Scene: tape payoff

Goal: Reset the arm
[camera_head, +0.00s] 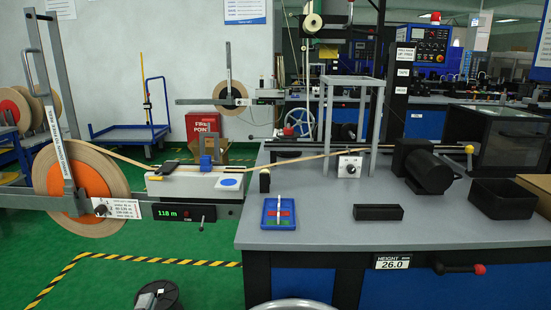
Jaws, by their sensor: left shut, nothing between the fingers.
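My left gripper (157,295) shows small and dark at the bottom edge, left of the bench, above the green floor. Its fingers look shut and hold nothing; most of the arm behind it is cut off. It is apart from the tape payoff above it. My right gripper is not in view. The payoff's large tan tape reel (97,190) with an orange hub stands at the left. A tan tape (135,160) runs from it to the right, over the grey guide unit (195,183).
The grey bench (310,234) holds a blue tray (278,211), a black block (378,212), a dark motor (427,168) and an open black bin (502,198). A display unit (184,213) reads 118 m. Yellow-black tape (150,259) marks the open green floor.

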